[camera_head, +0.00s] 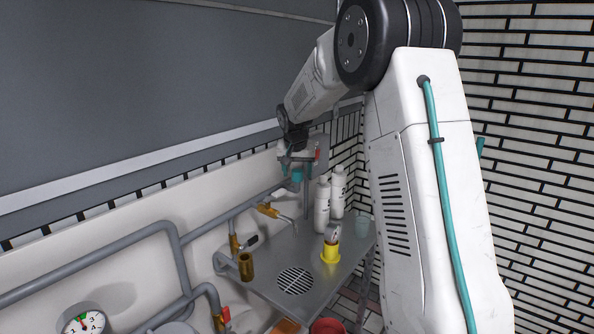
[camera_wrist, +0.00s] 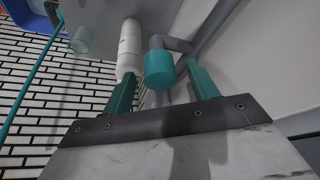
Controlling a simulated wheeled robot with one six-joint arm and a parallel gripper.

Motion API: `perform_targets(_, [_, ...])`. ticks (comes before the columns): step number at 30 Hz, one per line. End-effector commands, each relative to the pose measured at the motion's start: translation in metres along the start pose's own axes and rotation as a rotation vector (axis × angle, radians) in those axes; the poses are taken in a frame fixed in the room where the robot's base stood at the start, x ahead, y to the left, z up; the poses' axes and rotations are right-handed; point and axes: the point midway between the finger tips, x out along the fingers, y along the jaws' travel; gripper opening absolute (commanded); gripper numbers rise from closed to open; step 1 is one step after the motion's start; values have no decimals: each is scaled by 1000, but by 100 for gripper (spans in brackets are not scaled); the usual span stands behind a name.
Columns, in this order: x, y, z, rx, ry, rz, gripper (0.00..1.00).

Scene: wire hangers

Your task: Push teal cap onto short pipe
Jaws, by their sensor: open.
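The teal cap (camera_wrist: 159,72) sits at the end of a short grey bent pipe (camera_wrist: 174,43) in the wrist view. How far it is pushed on cannot be told. My gripper (camera_wrist: 162,69) is open, with one teal finger to each side of the cap and a visible gap on both sides. In the head view my gripper (camera_head: 298,162) is at the far end of the counter near the wall, pointing down. A teal patch that looks like the cap (camera_head: 297,175) shows between the fingers. The short pipe is hard to make out there.
A yellow item (camera_head: 330,253) and a brass cylinder (camera_head: 246,266) are on the metal counter (camera_head: 262,281). Grey pipes (camera_head: 110,250) run along the wall.

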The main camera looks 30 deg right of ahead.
Motion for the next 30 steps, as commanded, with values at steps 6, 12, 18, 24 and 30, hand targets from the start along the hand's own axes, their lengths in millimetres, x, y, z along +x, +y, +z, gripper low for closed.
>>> perform_targets(6, [-13, 0, -1, 0, 2, -1, 59])
perform_targets(12, [-48, -1, -1, 0, 3, -2, 59])
perform_targets(18, [-73, 0, 0, 0, 2, -1, 59])
perform_targets(24, [-78, 0, 0, 0, 0, 0, 59])
perform_targets(30, [-78, 0, 0, 0, 0, 0, 59])
